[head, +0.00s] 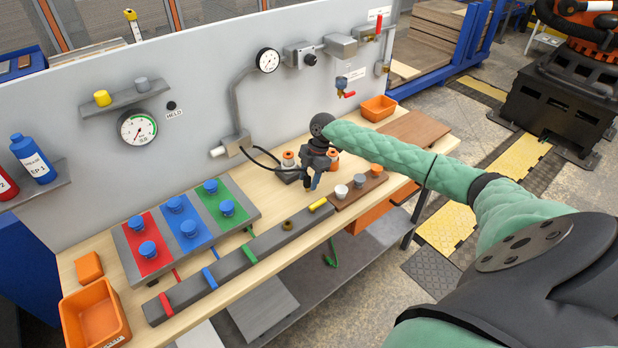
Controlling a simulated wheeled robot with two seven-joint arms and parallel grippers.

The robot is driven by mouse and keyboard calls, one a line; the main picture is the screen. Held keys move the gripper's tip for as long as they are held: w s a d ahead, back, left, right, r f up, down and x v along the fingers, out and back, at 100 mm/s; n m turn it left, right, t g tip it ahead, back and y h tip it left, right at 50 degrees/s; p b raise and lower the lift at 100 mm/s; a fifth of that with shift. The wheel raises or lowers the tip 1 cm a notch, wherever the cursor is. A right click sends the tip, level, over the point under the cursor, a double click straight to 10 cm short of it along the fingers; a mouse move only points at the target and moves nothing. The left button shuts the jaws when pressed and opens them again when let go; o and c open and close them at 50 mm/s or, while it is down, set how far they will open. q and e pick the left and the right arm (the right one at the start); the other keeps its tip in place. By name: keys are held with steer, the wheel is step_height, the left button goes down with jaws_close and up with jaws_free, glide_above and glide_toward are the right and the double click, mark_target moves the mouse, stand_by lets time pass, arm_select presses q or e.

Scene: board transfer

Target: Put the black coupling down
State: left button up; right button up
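My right gripper (311,186) is over the wooden bench, its dark fingers pointing down just behind the long grey rail (265,237). Black hoses (262,158) run from a grey wall fitting (234,145) toward this gripper, and their ends are lost against its dark body. I cannot make out the black coupling as a separate thing; it may be hidden at the gripper. Whether the fingers are closed on something cannot be seen. A brown block (345,199) with white, grey and orange caps is just right of the gripper. My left gripper is not in view.
Orange-topped cylinders (288,160) stand close behind the gripper. A panel with red, blue and green strips (146,255) holds several blue knobs. Orange bins (95,316) (378,108) stand at the left front and right back. Bare bench top (270,198) shows left of the gripper.

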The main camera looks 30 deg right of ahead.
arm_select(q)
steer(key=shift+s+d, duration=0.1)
arm_select(e)
steer(key=shift+r, duration=0.15)
steer(key=shift+d+r, duration=0.15)
steer(key=shift+r, duration=0.1)
steer(key=b+v, duration=0.2)
steer(key=shift+d+r, duration=0.15)
steer(key=shift+r, duration=0.2)
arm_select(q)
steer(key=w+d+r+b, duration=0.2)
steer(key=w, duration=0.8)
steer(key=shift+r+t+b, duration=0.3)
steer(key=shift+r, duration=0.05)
arm_select(e)
steer(key=v, duration=0.8)
steer(key=shift+r, duration=0.3)
